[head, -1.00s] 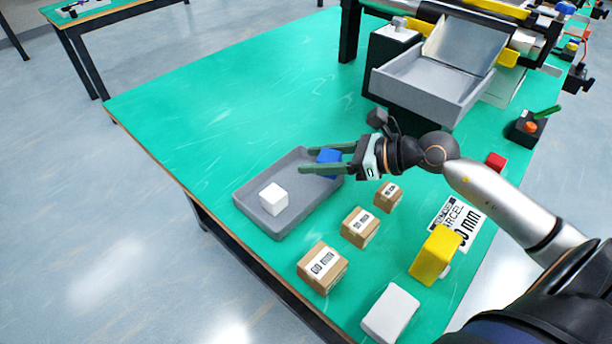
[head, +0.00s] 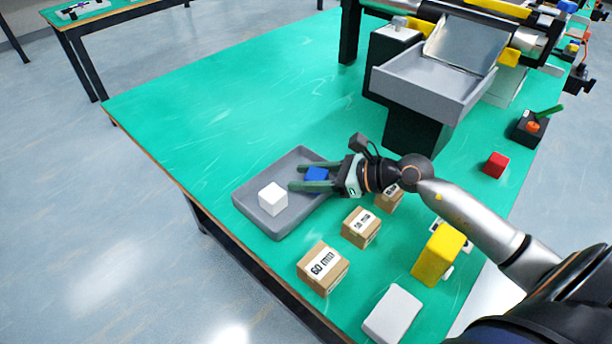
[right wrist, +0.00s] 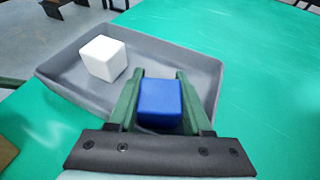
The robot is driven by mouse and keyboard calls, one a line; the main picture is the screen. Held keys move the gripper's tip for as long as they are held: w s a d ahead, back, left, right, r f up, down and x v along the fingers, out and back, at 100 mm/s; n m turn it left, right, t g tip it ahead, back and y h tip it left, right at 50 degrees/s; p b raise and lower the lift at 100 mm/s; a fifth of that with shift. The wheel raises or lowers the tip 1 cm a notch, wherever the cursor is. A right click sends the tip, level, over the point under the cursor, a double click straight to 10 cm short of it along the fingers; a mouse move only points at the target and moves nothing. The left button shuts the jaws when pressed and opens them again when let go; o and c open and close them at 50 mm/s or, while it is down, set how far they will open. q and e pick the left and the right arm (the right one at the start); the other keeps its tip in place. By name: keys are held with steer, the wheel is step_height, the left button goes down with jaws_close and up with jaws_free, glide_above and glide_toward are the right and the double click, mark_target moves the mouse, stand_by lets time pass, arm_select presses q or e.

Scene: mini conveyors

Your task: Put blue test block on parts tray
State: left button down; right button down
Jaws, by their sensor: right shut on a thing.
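The blue test block (head: 317,174) is between the green fingers of my right gripper (head: 312,177), which is shut on it. In the right wrist view the blue block (right wrist: 160,101) sits between both fingers, over the near side of the tray. The grey parts tray (head: 243,203) lies on the green table; its rim also shows in the right wrist view (right wrist: 60,88). A white block (head: 273,198) rests in the tray, left of the blue block. I cannot tell whether the blue block touches the tray floor. My left gripper is not in view.
Several labelled cardboard boxes, one of them a 60 mm box (head: 322,268), stand in front of the tray. A grey bin (head: 430,85) stands behind. The table's far left is clear.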

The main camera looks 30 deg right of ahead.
steer(key=shift+s+f, duration=0.1)
steer(key=shift+f, duration=0.4)
steer(key=c, duration=0.7)
jaws_free()
steer(key=shift+o, duration=0.5)
steer(key=shift+f, duration=0.2)
steer(key=shift+r+p, duration=0.4)
steer(key=shift+r, duration=0.2)
steer(key=v, duration=1.2)
steer(key=shift+r, duration=0.3)
